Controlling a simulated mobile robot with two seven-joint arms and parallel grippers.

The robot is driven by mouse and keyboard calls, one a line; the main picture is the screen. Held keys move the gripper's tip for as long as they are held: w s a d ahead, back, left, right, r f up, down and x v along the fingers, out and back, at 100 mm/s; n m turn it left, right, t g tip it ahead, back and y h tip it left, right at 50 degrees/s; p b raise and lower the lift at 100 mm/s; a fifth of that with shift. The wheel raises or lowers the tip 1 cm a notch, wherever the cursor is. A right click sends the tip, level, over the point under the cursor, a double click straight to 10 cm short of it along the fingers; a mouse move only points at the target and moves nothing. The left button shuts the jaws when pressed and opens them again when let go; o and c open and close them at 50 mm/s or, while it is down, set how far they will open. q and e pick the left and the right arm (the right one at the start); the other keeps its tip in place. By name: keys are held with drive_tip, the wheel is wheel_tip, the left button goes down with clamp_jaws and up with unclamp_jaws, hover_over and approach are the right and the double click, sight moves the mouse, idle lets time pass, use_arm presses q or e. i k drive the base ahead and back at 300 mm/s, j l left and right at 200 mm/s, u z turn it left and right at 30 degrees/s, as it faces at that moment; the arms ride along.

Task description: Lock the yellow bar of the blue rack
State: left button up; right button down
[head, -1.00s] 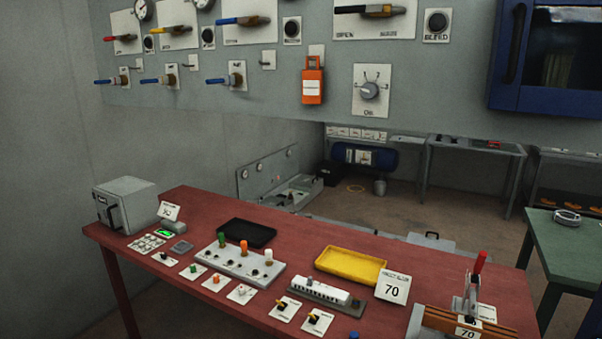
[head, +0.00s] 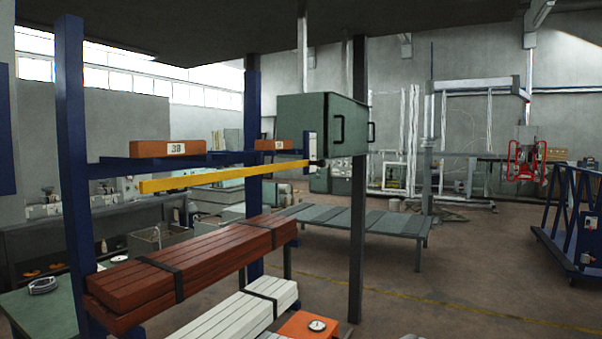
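The blue rack stands at the left and centre of the head view, with a tall near post (head: 73,170) and a second blue post (head: 253,120). The yellow bar (head: 225,177) runs level across the front of its upper arms. Its left end is free in the air, and its right end meets a small plate (head: 310,150) near the green box. I cannot tell whether that end is latched. Orange-brown blocks (head: 167,149) sit on the upper arms behind the bar. Neither of my grippers is in view.
Strapped red-brown boards (head: 195,262) and white boards (head: 240,315) lie on lower levels. A green cabinet (head: 320,125) hangs beside a dark post (head: 357,230). A grey slatted table (head: 350,228) stands behind. Open floor (head: 450,300) lies right, before a blue frame (head: 575,225).

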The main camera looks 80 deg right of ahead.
sight(157, 186)
drive_tip(key=z, duration=2.25)
drive_tip(key=i+l+u, duration=0.15)
drive_tip(key=i+l, duration=0.35)
drive_tip(key=i, duration=0.3)
drive_tip(key=i+l+u, duration=0.15)
drive_tip(key=i+l, duration=0.4)
drive_tip(key=i, duration=0.25)
drive_tip(key=i+l+u, duration=0.15)
drive_tip(key=i+l, duration=0.55)
drive_tip(key=i, duration=0.1)
